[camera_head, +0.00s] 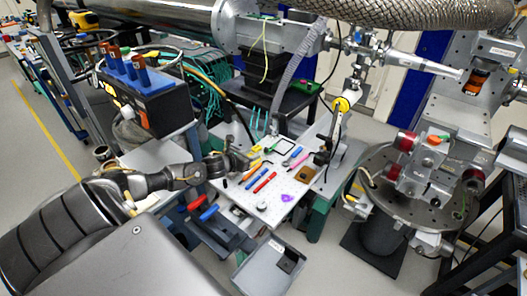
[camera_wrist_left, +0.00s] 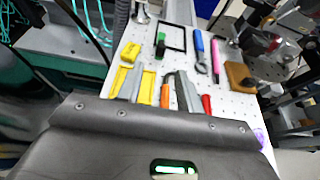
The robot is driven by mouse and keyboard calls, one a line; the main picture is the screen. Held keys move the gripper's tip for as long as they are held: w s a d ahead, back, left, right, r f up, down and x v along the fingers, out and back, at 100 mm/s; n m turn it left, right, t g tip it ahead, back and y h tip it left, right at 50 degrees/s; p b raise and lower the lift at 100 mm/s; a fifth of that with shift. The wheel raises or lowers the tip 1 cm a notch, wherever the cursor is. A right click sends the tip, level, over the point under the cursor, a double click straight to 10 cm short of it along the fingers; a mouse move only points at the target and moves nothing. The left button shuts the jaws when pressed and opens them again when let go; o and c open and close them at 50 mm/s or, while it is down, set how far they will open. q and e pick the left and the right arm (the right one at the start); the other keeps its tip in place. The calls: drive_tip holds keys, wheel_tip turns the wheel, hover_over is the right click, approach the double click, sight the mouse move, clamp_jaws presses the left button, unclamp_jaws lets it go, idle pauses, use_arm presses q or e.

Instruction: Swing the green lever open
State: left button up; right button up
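I cannot pick out a green lever with certainty. A small green box with a red button (camera_head: 306,87) stands behind the perforated table (camera_head: 262,210). A small green-and-black piece (camera_wrist_left: 160,42) lies on the table in the left wrist view. My left gripper (camera_head: 245,160) is over the table's left edge among the tools. In the left wrist view its grey fingers (camera_wrist_left: 160,88) appear apart, with nothing held between them; their tips are hard to tell from the tools behind. My right gripper is not in view.
Tools lie on the table, including a red one (camera_head: 265,182), a blue one (camera_wrist_left: 199,50), a pink one (camera_wrist_left: 214,60) and a brown block (camera_head: 306,174). A round chamber (camera_head: 410,200) stands right.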

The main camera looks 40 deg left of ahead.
sight(265, 150)
use_arm(q)
drive_tip(key=x, duration=0.8)
drive_tip(key=shift+w+f+p, duration=0.15)
drive_tip(key=shift+w+p, duration=0.1)
drive_tip(key=shift+p, duration=0.1)
drive_tip(key=shift+d, duration=0.1)
clamp_jaws()
